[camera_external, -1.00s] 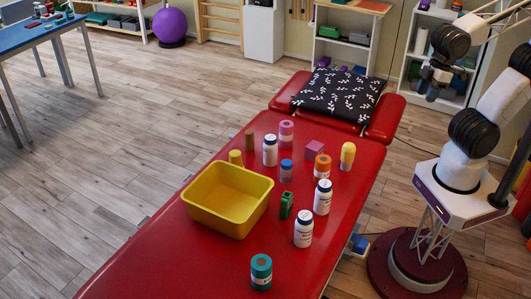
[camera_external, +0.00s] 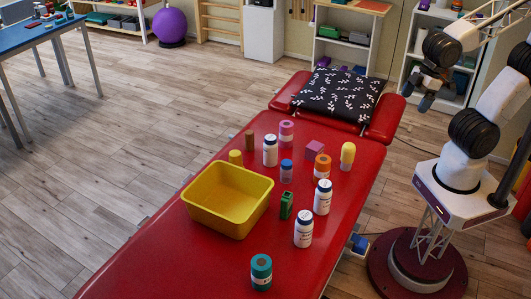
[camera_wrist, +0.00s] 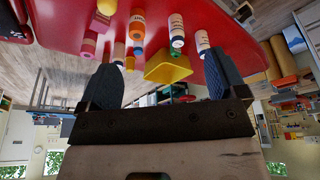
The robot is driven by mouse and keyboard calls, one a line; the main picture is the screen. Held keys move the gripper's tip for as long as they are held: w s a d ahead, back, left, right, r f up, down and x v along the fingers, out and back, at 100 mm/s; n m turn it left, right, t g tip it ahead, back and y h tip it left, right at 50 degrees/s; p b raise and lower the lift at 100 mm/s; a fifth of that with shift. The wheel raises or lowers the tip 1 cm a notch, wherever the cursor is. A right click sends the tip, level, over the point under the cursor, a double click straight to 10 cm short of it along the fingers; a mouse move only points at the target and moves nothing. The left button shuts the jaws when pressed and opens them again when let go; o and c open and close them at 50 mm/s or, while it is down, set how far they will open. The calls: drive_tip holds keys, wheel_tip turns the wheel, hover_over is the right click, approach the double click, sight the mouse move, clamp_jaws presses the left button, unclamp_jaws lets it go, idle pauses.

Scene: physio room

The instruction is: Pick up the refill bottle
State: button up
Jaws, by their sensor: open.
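Three white labelled bottles stand upright on the red table: one at the back (camera_external: 270,151), one at the right (camera_external: 322,198) and one nearer the front (camera_external: 303,229). A small clear bottle with a blue cap (camera_external: 286,171) stands among them. I cannot tell by label which is the refill bottle. My gripper (camera_external: 416,97) is open and empty, in the air right of the table and apart from everything. In the wrist view, its two fingers (camera_wrist: 162,84) are spread, with white bottles (camera_wrist: 177,34) upside down beyond them.
A patterned cushion (camera_external: 340,95) lies at the far end. The table's near left is clear.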

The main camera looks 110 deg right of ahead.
drive_tip(key=w+f+t, duration=0.5)
drive_tip(key=w+f, duration=0.8)
drive_tip(key=w, duration=0.4)
drive_tip(key=n+t+y, duration=0.1)
drive_tip(key=t+y, duration=0.1)
drive_tip(key=t, duration=0.2)
approach(326, 193)
wheel_tip(326, 193, down, 2)
drive_tip(key=d, duration=0.2)
drive_tip(key=shift+w+f+n+t, duration=0.15)
drive_tip(key=shift+f+t, duration=0.05)
drive_tip(key=shift+f, duration=0.25)
drive_tip(key=shift+w+f+n+t, duration=0.15)
drive_tip(key=shift+w+f+t, duration=0.05)
drive_tip(key=shift+f, duration=0.2)
drive_tip(key=shift+w, duration=0.1)
drive_tip(key=shift+x, duration=1.2)
drive_tip(key=shift+w+f, duration=0.15)
drive_tip(key=shift+x, duration=2.45)
drive_tip(key=shift+f, duration=0.15)
